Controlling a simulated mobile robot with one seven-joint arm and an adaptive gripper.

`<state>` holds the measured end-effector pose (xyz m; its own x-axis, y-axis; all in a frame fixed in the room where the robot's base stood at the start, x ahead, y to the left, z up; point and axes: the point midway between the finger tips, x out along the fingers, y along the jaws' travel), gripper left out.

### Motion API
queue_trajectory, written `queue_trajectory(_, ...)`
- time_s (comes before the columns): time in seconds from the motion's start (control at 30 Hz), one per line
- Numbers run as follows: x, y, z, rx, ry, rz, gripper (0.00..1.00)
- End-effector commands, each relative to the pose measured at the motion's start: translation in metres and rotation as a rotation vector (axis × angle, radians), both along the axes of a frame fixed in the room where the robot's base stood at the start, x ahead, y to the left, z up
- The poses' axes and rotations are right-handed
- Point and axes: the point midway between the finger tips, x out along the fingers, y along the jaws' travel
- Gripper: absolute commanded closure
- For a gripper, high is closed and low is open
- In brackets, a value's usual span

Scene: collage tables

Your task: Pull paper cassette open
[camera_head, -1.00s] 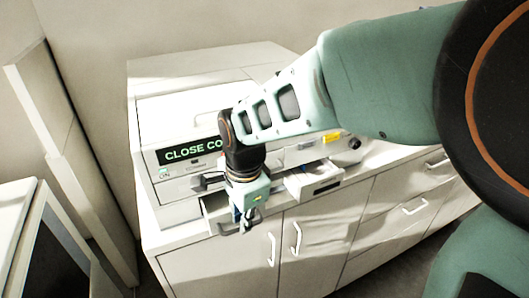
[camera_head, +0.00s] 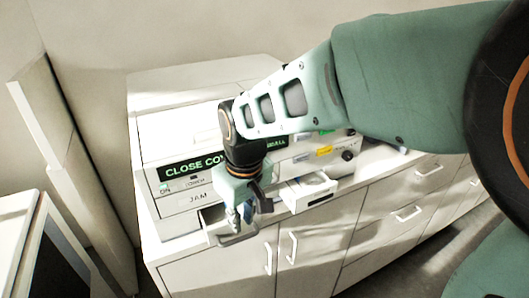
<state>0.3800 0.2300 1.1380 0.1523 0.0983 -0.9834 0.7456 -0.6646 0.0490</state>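The machine (camera_head: 180,148) is a white box with a green-lettered display reading "CLOSE CO…", partly covered by my arm. At its lower left a drawer, apparently the paper cassette (camera_head: 213,216), stands partly out. Its grey bar handle (camera_head: 236,240) sticks out in front, past the counter edge. My gripper (camera_head: 247,212) points down just above and behind the handle, over the drawer's front. Its fingers overlap the drawer in the picture. I cannot tell whether they touch the handle or how far apart they are. The drawer's right part is hidden behind my gripper.
A second small white tray (camera_head: 318,197) sticks out to the right of my gripper. A panel marked "JAM" (camera_head: 198,198) is above the drawer. White cabinets with bar handles (camera_head: 293,248) stand below. Another white unit (camera_head: 18,225) is at the left. Floor is free between them.

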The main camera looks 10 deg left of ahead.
Motion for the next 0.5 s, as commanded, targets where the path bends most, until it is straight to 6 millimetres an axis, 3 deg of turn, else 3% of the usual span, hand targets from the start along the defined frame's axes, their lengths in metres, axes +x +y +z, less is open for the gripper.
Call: queue_trajectory(0.5,0.0,-0.005,0.037,-0.16,-0.103,1.025,0.84)
